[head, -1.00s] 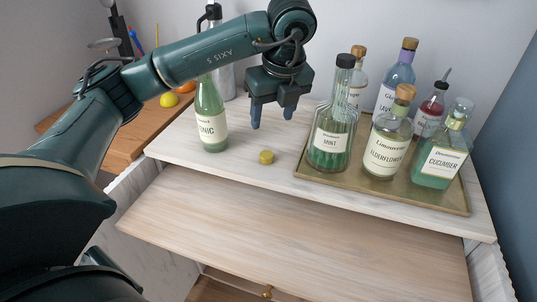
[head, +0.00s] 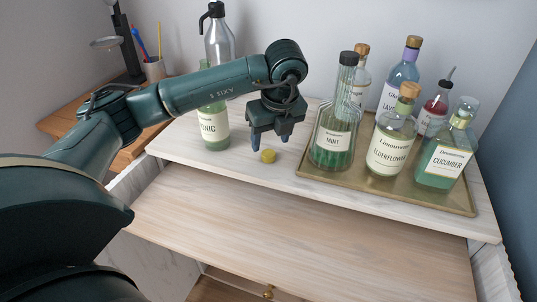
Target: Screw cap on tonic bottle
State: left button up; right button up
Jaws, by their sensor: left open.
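The green tonic bottle (head: 213,124) stands upright at the left of the white marble top, its neck partly hidden behind my left arm. A small yellow-gold cap (head: 267,156) lies on the marble to the right of the bottle. My left gripper (head: 269,141) points down with its two blue-tipped fingers apart, just above and behind the cap as seen here. I cannot tell whether the fingers touch the cap. My right gripper is not in view.
A brass tray (head: 393,196) at the right holds several bottles; the mint bottle (head: 331,147) stands close to my left gripper. A grey siphon bottle (head: 219,45) is behind my arm. A pull-out wooden shelf (head: 300,230) below is bare.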

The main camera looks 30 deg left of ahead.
aim_at(269, 153)
pick_arm(q)
jog(key=x, duration=0.5)
jog(key=shift+w+d, duration=0.1)
jog(key=shift+c, duration=0.2)
jog(key=c, duration=1)
jog(key=shift+r, duration=0.1)
notch_tip(269, 153, up, 10)
